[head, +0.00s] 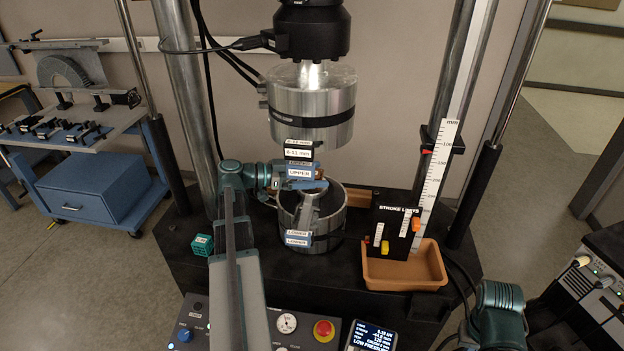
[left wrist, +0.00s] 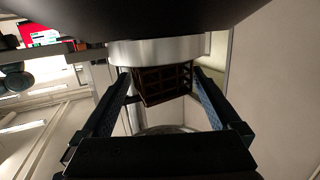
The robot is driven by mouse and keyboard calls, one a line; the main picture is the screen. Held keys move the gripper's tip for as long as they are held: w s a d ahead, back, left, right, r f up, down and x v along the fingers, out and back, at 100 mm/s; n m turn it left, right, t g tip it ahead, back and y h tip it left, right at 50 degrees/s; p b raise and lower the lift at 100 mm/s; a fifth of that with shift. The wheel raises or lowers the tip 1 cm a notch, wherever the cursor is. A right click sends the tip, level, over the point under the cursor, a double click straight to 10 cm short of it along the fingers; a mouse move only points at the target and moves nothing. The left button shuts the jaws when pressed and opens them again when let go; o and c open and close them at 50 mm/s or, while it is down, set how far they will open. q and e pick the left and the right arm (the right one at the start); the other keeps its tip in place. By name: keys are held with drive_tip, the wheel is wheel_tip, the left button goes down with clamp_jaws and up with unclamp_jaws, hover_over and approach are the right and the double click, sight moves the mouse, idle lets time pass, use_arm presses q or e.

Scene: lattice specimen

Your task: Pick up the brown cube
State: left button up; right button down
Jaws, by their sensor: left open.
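The brown cube (left wrist: 163,84) is a dark open lattice in the left wrist view. It lies between the two fingers of my left gripper (left wrist: 162,95), with gaps that make the fingers look open around it. Its upper side in that picture meets a silver disc (left wrist: 160,50); that view seems turned over. In the head view my left gripper (head: 304,184) reaches between the upper silver cylinder (head: 312,105) and the lower silver cylinder (head: 330,228) of the press. There the cube is mostly hidden by gripper and labels. My right gripper is not in view.
A teal cube (head: 202,244) sits on the black base left of the press. A terracotta tray (head: 405,268) and a black stroke-limits panel (head: 394,218) stand at the right. A white ruler (head: 436,175) rises behind. Steel columns flank the press, and a control panel is in front.

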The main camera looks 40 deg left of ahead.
use_arm(q)
drive_tip(key=x, duration=0.2)
drive_tip(key=shift+w+d+f, duration=0.1)
drive_tip(key=shift+w+d, duration=0.1)
drive_tip(key=shift+w, duration=0.1)
drive_tip(key=shift+c, duration=0.3)
drive_tip(key=c, duration=1.2)
wheel_tip(320, 180, up, 4)
drive_tip(key=p, duration=0.4)
drive_tip(key=shift+s+a, duration=0.1)
drive_tip(key=f+v, duration=0.1)
drive_tip(key=v, duration=0.5)
drive_tip(key=f+v, duration=0.1)
drive_tip(key=v, duration=0.4)
drive_tip(key=f+v, duration=0.1)
drive_tip(key=v, duration=0.5)
drive_tip(key=shift+s+a+b, duration=0.3)
drive_tip(key=shift+s, duration=0.2)
